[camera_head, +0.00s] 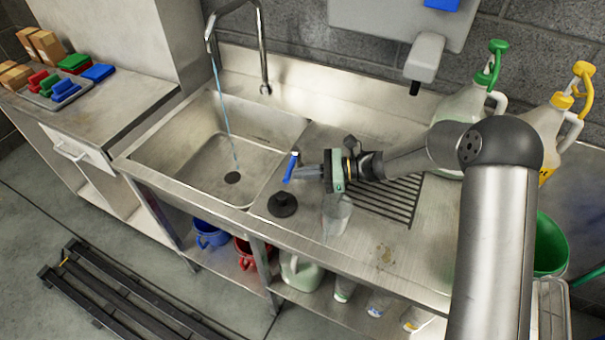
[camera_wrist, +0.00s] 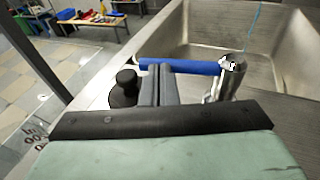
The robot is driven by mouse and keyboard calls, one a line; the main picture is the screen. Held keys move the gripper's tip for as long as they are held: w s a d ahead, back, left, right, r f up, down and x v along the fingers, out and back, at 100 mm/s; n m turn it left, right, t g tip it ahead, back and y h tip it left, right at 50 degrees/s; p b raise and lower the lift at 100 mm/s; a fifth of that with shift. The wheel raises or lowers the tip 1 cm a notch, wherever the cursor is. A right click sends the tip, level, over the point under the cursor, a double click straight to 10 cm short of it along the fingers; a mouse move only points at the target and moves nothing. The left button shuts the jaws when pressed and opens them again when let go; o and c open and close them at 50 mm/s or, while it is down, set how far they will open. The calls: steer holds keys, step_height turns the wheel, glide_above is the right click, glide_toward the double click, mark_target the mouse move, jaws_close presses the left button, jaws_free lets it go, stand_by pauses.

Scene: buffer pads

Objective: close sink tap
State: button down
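The sink tap (camera_head: 262,50) is a bent metal spout at the back of the steel sink. A thin blue stream of water (camera_head: 224,110) falls from it into the basin; it also shows in the wrist view (camera_wrist: 255,22). The blue tap lever (camera_head: 291,167) stands beside the basin. In the wrist view the lever (camera_wrist: 200,68) lies across the picture, its right end on a metal post (camera_wrist: 231,78). My gripper (camera_head: 298,173) is at the lever. Its fingers (camera_wrist: 161,68) look shut together and overlap the lever's left part; contact is unclear.
A black plug (camera_head: 283,204) stands on the counter just below the lever. A clear beaker (camera_head: 337,213) stands close under my gripper. Several jugs with pumps (camera_head: 470,105) stand behind my arm. The sink basin (camera_head: 185,145) is free of objects.

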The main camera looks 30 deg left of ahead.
steer(key=shift+s+a+b, duration=0.45)
steer(key=shift+s+a, duration=0.2)
steer(key=shift+a, duration=0.2)
steer(key=b+v, duration=0.2)
steer(key=v, duration=1.5)
steer(key=shift+d+b, duration=0.3)
steer(key=shift+b, duration=0.1)
steer(key=s+d+r+n+t+h, duration=0.1)
steer(key=s+d+n+t+h, duration=0.3)
steer(key=s+d, duration=0.7)
steer(key=s+d+r+n+t+h, duration=0.2)
steer(key=s+d+n+h, duration=0.6)
steer(key=d, duration=1)
steer(key=s+t+h, duration=0.1)
steer(key=s+h, duration=0.1)
steer(key=s, duration=0.2)
steer(key=shift+s+d+r+n+t, duration=0.15)
steer(key=shift+s+d+n+t, duration=0.15)
steer(key=shift+d+t, duration=0.1)
steer(key=shift+r, duration=0.1)
